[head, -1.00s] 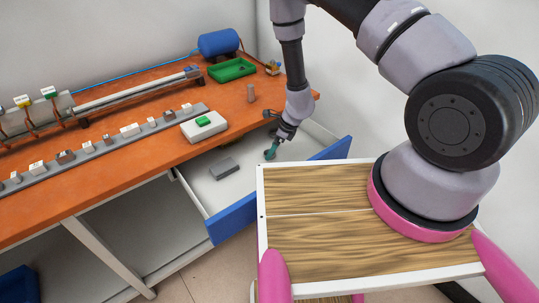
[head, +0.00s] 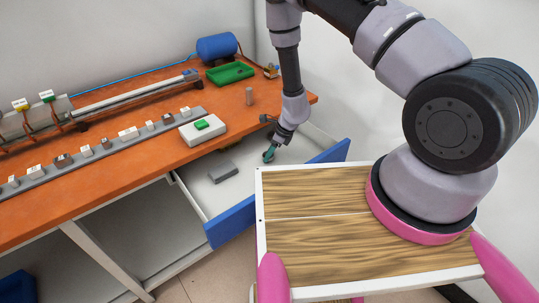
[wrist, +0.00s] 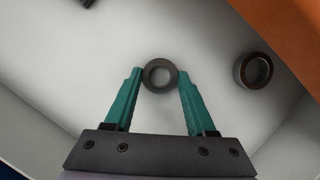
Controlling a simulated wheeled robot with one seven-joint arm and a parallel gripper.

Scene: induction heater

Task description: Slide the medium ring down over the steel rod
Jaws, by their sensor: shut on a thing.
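My gripper (head: 269,154) reaches down into the open drawer. In the wrist view my gripper (wrist: 160,79) has its two teal fingertips closed on the sides of a dark grey ring (wrist: 145,75). A second, larger-looking ring (wrist: 268,74) lies on the drawer floor to the right, apart from the fingers. I cannot tell for sure which of them is the medium one. The rings are too small or hidden to make out in the head view.
The drawer (head: 233,223) is open with a blue front; a grey block (head: 222,171) lies in it. On the orange bench (head: 150,155) stand a white box with a green button (head: 202,124), a green tray (head: 230,73), a blue cylinder (head: 217,46) and a long rail (head: 132,92).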

